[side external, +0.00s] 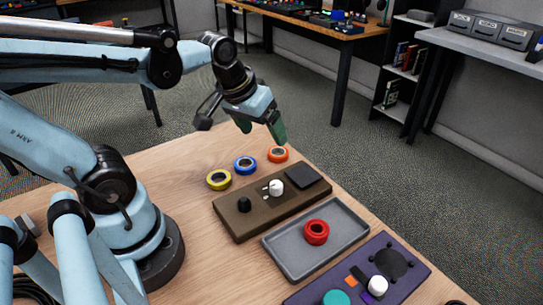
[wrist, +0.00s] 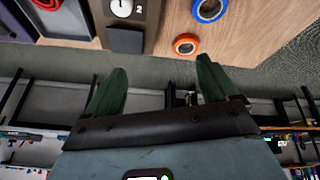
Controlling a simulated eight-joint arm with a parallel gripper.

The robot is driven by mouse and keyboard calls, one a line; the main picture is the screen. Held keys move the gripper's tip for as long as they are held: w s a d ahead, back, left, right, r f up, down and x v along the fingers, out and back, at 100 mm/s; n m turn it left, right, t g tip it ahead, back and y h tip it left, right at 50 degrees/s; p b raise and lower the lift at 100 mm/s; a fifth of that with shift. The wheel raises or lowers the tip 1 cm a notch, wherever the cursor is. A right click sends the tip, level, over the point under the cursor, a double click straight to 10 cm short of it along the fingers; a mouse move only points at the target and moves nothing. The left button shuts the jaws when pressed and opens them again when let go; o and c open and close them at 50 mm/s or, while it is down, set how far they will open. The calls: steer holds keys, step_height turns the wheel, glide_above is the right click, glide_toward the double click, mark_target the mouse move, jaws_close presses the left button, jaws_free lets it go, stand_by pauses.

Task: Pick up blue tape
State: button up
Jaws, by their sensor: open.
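The blue tape (side external: 245,165) is a roll lying flat on the wooden table, between the yellow tape (side external: 219,179) and the orange tape (side external: 278,154). In the wrist view the blue tape (wrist: 208,9) is at the top edge, partly cut off, with the orange tape (wrist: 186,44) below it. My gripper (side external: 262,132) is above the table's far edge, raised and apart from the tapes. Its green fingers are spread in the wrist view (wrist: 157,82), with nothing between them.
A brown panel (side external: 240,225) with a black knob and a white dial stands in front of the tapes. A grey tray (side external: 283,262) holds red tape (side external: 316,232). A purple panel (side external: 405,287) is nearest the right. Bare table lies left of the yellow tape.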

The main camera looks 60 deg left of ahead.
mark_target(245, 158)
steer(key=shift+a+f+n+g, duration=1.2)
steer(key=shift+a+n+g, duration=1.2)
steer(key=shift+a+n, duration=1.75)
steer(key=shift+h, duration=0.3)
steer(key=shift+d+f, duration=0.1)
steer(key=shift+f, duration=5.4)
steer(key=shift+c, duration=0.2)
steer(key=c, duration=1.1)
steer(key=shift+r, duration=0.15)
